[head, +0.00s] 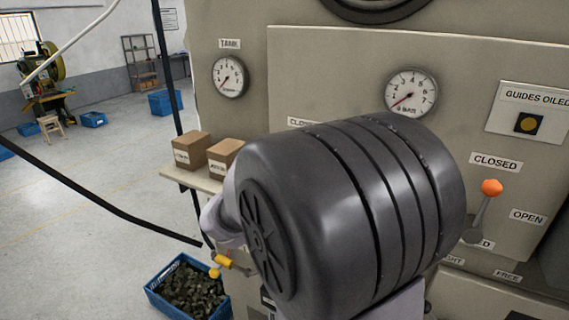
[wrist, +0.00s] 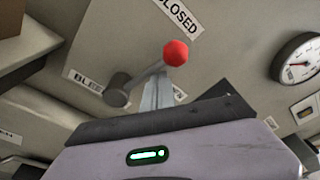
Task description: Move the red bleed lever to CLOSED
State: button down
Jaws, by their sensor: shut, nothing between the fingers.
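The red bleed lever's ball knob (wrist: 175,53) shows in the wrist view, just below the CLOSED label (wrist: 179,17). Its grey arm slants down-left to a round pivot (wrist: 118,90) on the beige panel. An OPEN label (wrist: 180,93) is partly covered below the knob. My gripper (wrist: 158,82) is shut and empty, its fingertips beside the lever arm, just below and left of the knob. I cannot tell whether they touch it. In the head view, my dark arm joint hides the red lever and my gripper.
An orange-knobbed lever (head: 491,187) stands at the right between its own labels. A yellow-handled valve (head: 222,262) is low on the left, near a blue crate (head: 153,291). Small cartons (head: 190,150) sit on a side shelf. A gauge (wrist: 300,60) is on the panel.

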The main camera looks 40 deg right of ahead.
jog(key=shift+w+a+r+p, duration=0.15)
jog(key=shift+w+p, duration=0.1)
jog(key=shift+w, duration=0.15)
jog(key=shift+w+a+r+p, duration=0.15)
jog(key=shift+w+p, duration=0.1)
jog(key=shift+w, duration=0.1)
jog(key=shift+r, duration=0.15)
dwell(0.3)
